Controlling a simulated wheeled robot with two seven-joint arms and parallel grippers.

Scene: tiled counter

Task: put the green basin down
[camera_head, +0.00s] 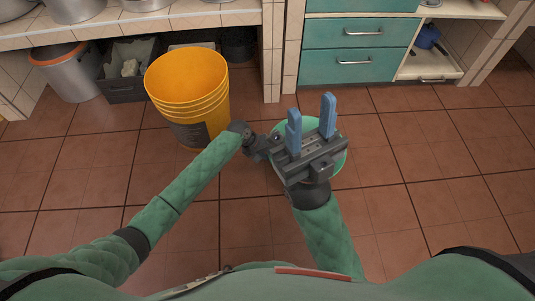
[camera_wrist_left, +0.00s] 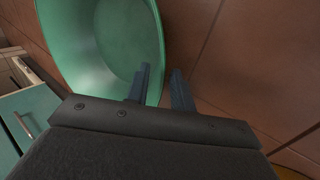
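The green basin (camera_head: 338,166) is in the middle of the head view, mostly hidden behind my right gripper. My right gripper (camera_head: 311,118) has its two blue fingers apart, with nothing between them. My left gripper (camera_head: 268,148) is at the basin's left side, its fingers hidden in the head view. In the left wrist view the basin (camera_wrist_left: 85,45) fills the upper left and looks empty. My left gripper's fingers (camera_wrist_left: 163,80) stand apart on either side of its rim, one inside and one outside. I cannot tell whether the basin touches the floor.
A yellow bucket (camera_head: 187,82) stands on the tiled floor (camera_head: 430,150) left of the basin. A dark crate (camera_head: 125,85) and a grey bin (camera_head: 70,75) are under the counter at left. Teal drawers (camera_head: 358,63) are behind. The floor at right is clear.

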